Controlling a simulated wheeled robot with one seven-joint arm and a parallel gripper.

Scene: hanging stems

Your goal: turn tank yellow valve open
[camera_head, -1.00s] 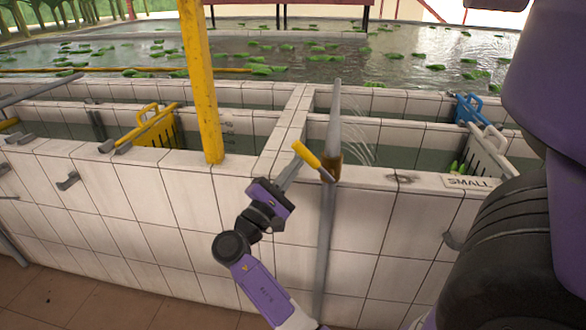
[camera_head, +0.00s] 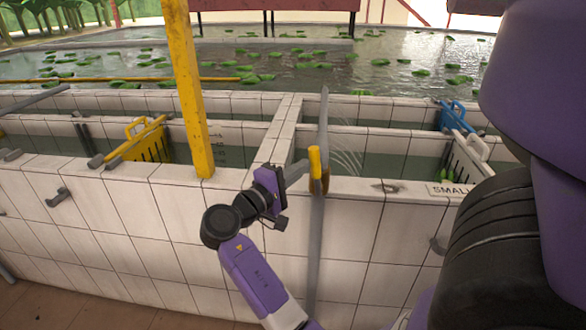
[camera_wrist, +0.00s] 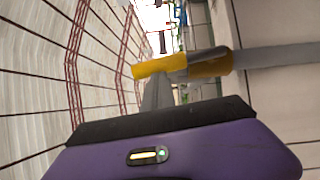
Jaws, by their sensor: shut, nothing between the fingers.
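The yellow valve handle (camera_head: 315,160) sits on a grey vertical pipe (camera_head: 316,245) at the front wall of the tank. It stands nearly upright, about in line with the pipe. In the wrist view the yellow handle (camera_wrist: 150,66) reaches left from the yellow valve body (camera_wrist: 212,66), with the grey pipe (camera_wrist: 275,56) to the right. My gripper (camera_head: 302,166) is shut and empty, its fingertips at the left side of the handle. The gripper (camera_wrist: 157,90) also shows in the wrist view, its tips close to the handle; whether they touch I cannot tell.
White tiled tank walls (camera_head: 120,220) stand in front of me. A yellow post (camera_head: 188,90) rises left of my arm. A yellow basket (camera_head: 148,138) hangs left; a blue basket (camera_head: 455,115) and a white basket (camera_head: 470,155) hang right, near a "SMALL" label (camera_head: 450,190).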

